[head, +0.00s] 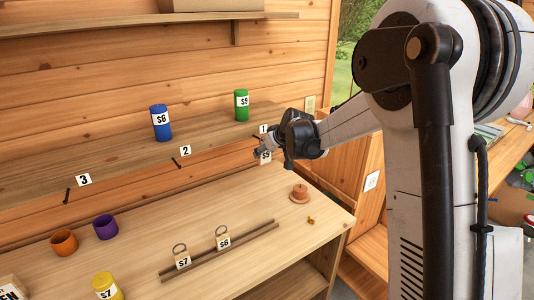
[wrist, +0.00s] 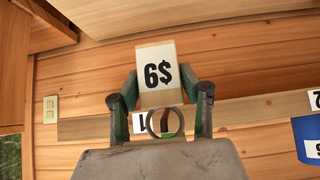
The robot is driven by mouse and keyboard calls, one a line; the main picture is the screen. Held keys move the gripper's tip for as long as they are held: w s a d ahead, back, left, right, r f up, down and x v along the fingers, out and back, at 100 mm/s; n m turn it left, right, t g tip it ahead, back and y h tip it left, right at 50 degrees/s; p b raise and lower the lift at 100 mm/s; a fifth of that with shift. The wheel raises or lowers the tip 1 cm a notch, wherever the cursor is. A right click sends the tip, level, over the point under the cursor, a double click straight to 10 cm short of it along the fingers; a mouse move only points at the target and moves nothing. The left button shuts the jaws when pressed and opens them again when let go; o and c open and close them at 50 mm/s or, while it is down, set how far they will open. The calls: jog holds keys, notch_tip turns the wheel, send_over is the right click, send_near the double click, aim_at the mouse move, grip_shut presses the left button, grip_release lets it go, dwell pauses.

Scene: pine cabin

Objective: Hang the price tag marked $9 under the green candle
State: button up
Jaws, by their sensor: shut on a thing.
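My gripper (head: 262,147) is shut on the $9 price tag (head: 265,157) and holds it in the air by the shelf front, near the label 1. In the wrist view the tag (wrist: 158,75) appears upside down between the fingers (wrist: 160,100), with its ring (wrist: 165,122) toward the camera. The green candle (head: 241,105), marked $9, stands on the shelf (head: 110,148), up and left of my gripper. A dark hook (head: 256,136) sits on the shelf edge by the label 1 (head: 263,128). I cannot tell whether the ring touches this hook.
The blue candle (head: 161,122), marked $6, stands near label 2 (head: 186,151). Tags $7 (head: 183,261) and $6 (head: 223,240) stand in a wooden rack (head: 240,236). Orange (head: 64,243) and purple (head: 105,227) cups and a yellow $7 candle (head: 104,285) occupy the counter's left.

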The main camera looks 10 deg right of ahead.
jog(key=shift+w+a+f+b, duration=0.2)
jog(key=shift+w, duration=0.3)
jog(key=shift+w+a+f+b, duration=0.15)
jog(key=shift+w+f, duration=0.05)
jog(key=shift+w, duration=0.35)
jog(key=shift+w+a+f+b, duration=0.2)
jog(key=shift+w, duration=0.3)
jog(key=o, duration=1)
